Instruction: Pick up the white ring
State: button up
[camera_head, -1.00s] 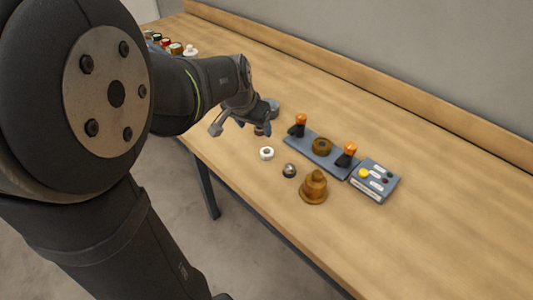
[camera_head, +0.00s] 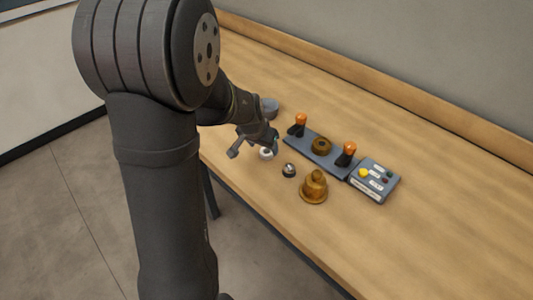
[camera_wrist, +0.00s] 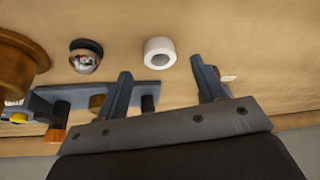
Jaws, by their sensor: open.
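The white ring (camera_head: 266,154) lies on the wooden table near its front edge, partly hidden by my gripper in the head view. In the wrist view the white ring (camera_wrist: 159,52) shows whole, with its hole visible. My gripper (camera_head: 259,147) is over the ring in the head view. In the wrist view my gripper (camera_wrist: 159,74) is open and empty. The ring appears between the two fingers, slightly beyond their tips. I cannot tell the exact height of the fingers above it.
A brown stepped piece (camera_head: 314,187) stands farther right. Behind them is a grey base plate (camera_head: 322,158) with two orange-topped clamps and a brown ring. A control box (camera_head: 375,181) adjoins it. A grey round thing (camera_head: 270,106) stands behind my gripper.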

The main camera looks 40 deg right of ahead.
aim_at(265, 150)
jog(key=shift+x, duration=2.1)
jog(key=c, duration=1)
jog(key=shift+r, duration=0.1)
